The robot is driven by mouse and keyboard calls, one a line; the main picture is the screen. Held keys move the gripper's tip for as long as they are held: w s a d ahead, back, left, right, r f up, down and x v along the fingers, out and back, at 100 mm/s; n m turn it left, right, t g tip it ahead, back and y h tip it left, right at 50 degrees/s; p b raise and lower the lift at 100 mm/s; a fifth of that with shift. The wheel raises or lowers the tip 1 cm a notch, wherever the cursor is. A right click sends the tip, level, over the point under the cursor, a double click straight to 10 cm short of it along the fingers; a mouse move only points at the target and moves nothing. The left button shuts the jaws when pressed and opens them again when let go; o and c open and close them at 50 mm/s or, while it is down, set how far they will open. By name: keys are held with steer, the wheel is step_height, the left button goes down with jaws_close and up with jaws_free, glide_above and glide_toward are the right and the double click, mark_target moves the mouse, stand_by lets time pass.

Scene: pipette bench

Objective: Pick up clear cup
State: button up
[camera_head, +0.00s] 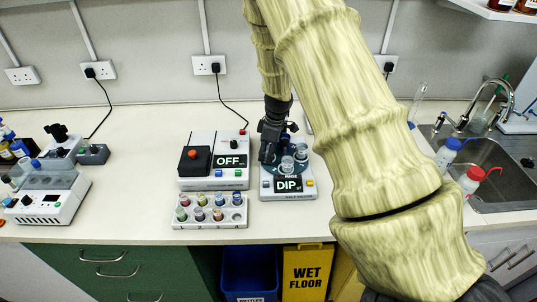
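Small clear cups stand on a dark round holder on top of the device labelled DIP (266,184). One clear cup (287,164) is at the front of the holder, and another pale cup (301,152) is just right of it. My gripper (266,157) points down at the left side of this holder, close to the cups. It is dark and small in the view, and I cannot tell whether its fingers touch a cup or are apart. My arm hides the area right of the device.
A device labelled OFF (229,161) stands left of the DIP device. In front of it is a white rack (235,215) of coloured vials. A white instrument (45,205) is at far left. A sink (490,180) with wash bottles is at right.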

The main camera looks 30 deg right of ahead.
steer(key=c, duration=0.5)
steer(key=shift+o, duration=0.2)
steer(key=shift+r, duration=0.1)
